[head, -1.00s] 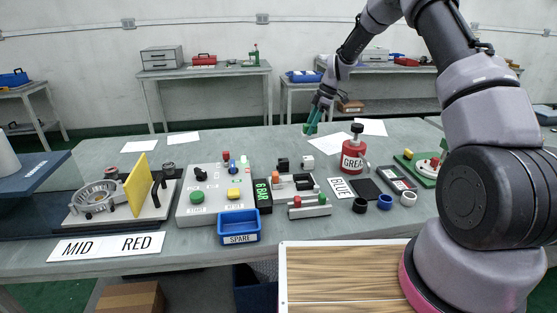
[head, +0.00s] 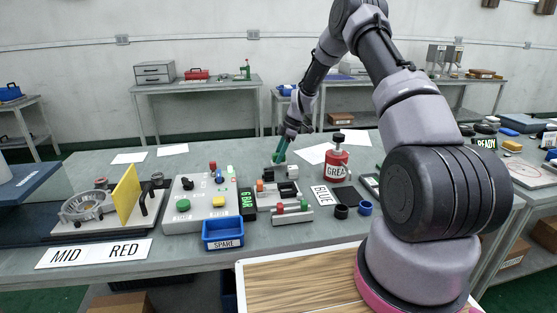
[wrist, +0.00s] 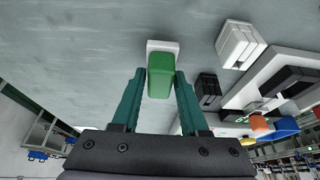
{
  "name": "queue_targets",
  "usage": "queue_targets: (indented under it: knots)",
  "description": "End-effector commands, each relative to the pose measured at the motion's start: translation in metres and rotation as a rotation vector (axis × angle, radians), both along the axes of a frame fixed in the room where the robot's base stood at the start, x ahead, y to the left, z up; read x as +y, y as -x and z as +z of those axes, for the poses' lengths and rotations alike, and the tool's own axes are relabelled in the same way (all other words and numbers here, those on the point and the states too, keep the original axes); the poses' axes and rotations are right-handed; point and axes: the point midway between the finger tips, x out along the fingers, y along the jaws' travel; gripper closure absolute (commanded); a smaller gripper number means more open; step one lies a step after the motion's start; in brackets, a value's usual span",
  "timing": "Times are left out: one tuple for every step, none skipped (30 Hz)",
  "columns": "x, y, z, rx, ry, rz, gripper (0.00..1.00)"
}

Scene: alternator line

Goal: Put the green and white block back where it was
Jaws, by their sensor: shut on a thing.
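The green and white block (wrist: 160,76) shows in the wrist view between the two teal fingers of my gripper (wrist: 160,82). Its green part is held between the fingers and its white end points away from my palm. In the head view my gripper (head: 280,158) is low over the table, just behind a small black block (head: 280,173) and a white block (head: 293,172). The held block is mostly hidden by the fingers there. I cannot tell whether its white end touches the table.
The white block (wrist: 239,44) and black block (wrist: 207,92) lie close to the right of my fingers in the wrist view. A grey fixture (wrist: 270,75) is beyond them. The red grease can (head: 337,164) stands to the right. Bare table (head: 225,155) lies to the left.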

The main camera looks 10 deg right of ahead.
Motion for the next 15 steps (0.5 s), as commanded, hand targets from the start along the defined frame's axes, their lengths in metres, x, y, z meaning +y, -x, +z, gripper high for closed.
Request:
queue_targets:
  knots:
    - [0.0, 0.001, -0.009, 0.003, 0.0, 0.0, 1.0]
    - [0.0, 0.001, -0.012, 0.003, 0.0, 0.001, 1.0]
    - [0.0, 0.0, -0.015, 0.002, 0.0, 0.001, 1.0]
    - [0.0, 0.0, -0.016, 0.001, 0.0, 0.001, 1.0]
    - [0.0, 0.0, -0.016, 0.0, 0.0, 0.001, 1.0]
    - [0.0, 0.0, -0.016, 0.0, 0.0, 0.001, 1.0]
    - [0.0, 0.0, -0.016, 0.0, 0.0, 0.001, 1.0]
    - [0.0, 0.0, -0.016, 0.0, 0.0, 0.001, 1.0]
    - [0.0, 0.0, -0.016, 0.0, 0.0, 0.001, 1.0]
    - [0.0, 0.0, -0.016, 0.0, 0.0, 0.001, 1.0]
    - [0.0, 0.0, -0.016, 0.001, 0.0, 0.001, 1.0]
    - [0.0, 0.0, -0.018, 0.001, 0.0, 0.0, 1.0]
    - [0.0, 0.0, -0.019, 0.001, 0.0, 0.0, 1.0]
    - [0.0, 0.0, -0.02, 0.001, 0.0, 0.0, 1.0]
    - [0.0, 0.0, -0.019, 0.001, 0.0, 0.001, 0.41]
